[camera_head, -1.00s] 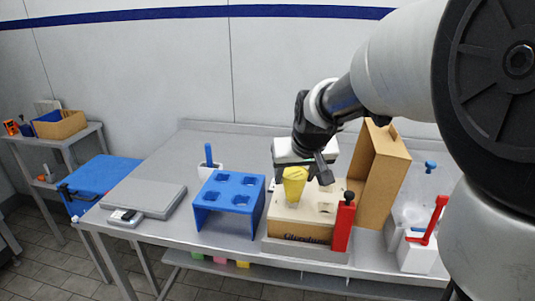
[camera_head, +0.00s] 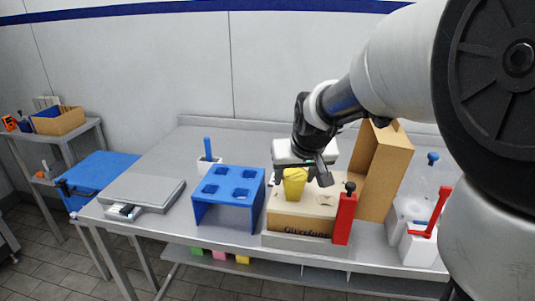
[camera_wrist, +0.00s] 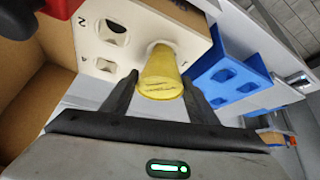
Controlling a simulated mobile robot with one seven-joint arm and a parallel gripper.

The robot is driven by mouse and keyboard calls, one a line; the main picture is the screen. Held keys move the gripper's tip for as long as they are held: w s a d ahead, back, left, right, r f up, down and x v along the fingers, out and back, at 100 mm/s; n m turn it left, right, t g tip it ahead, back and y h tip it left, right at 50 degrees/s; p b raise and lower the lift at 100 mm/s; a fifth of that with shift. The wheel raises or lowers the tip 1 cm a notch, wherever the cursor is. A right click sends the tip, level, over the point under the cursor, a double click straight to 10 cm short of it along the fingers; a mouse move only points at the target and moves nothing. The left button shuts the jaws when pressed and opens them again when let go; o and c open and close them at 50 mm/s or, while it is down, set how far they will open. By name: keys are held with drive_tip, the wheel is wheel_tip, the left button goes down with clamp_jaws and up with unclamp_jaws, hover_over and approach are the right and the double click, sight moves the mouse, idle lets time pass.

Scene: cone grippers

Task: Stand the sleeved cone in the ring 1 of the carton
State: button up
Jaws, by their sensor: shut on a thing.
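The yellow sleeved cone (camera_head: 294,185) is upright, narrow end down, at the front left of the carton's top. My gripper (camera_wrist: 160,98) is shut on it, with one dark finger on each side near its wide end. The cone's narrow end meets the top at another opening, whose label I cannot read clearly. The cone hides that opening, so I cannot tell how deep the tip sits.
A blue rack (camera_head: 230,195) with several square holes stands left of the carton. A red upright holder (camera_head: 344,217) stands at its right front, and a tall open cardboard box (camera_head: 383,170) behind right. A grey scale (camera_head: 142,190) lies farther left. Bare table lies between scale and rack.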

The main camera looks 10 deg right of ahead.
drive_tip(key=shift+f, duration=0.4)
drive_tip(key=o, duration=1.2)
drive_tip(key=shift+c, duration=0.2)
drive_tip(key=shift+s, duration=0.1)
drive_tip(key=p+v, duration=0.3)
drive_tip(key=v, duration=1.4)
drive_tip(key=shift+r, duration=0.2)
drive_tip(key=shift+a, duration=0.1)
